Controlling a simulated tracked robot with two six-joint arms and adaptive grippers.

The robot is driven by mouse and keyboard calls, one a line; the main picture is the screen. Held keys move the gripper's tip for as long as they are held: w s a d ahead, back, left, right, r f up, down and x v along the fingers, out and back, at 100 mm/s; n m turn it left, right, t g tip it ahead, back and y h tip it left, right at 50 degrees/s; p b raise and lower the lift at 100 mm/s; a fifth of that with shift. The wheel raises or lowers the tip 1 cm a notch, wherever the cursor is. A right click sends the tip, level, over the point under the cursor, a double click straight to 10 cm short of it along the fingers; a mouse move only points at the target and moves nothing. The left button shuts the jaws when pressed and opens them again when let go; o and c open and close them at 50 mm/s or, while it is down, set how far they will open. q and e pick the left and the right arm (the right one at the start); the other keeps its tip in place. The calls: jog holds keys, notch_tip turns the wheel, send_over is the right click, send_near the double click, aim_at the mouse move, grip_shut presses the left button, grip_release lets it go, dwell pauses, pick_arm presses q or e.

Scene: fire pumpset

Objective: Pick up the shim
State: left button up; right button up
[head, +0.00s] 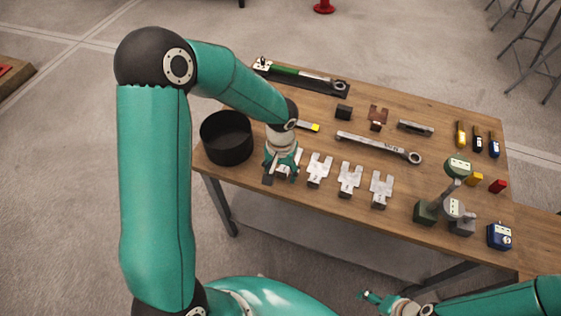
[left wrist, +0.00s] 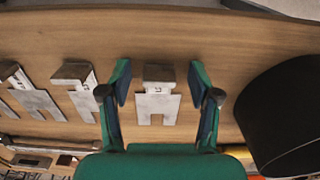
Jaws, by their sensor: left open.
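A grey metal slotted shim (left wrist: 158,104) with a dark block at one end lies between the spread fingers of my left gripper (left wrist: 159,78) in the left wrist view. The fingers are open, one on each side, with gaps to the shim. In the head view my left gripper (head: 282,175) points down at the near table edge and mostly hides this shim. Three more shims (head: 318,168) (head: 349,179) (head: 381,188) stand in a row to its right. My right gripper (head: 376,299) is at the bottom of the head view, away from the table, too small to read.
A black round bin (head: 227,138) stands close to the left of my left gripper. A wrench (head: 378,147) lies behind the shims. A green-grey device (head: 440,205) and a blue box (head: 499,236) stand at the right of the wooden table (head: 300,198).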

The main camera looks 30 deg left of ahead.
pick_arm(q)
grip_shut()
jog(key=shift+r, duration=0.15)
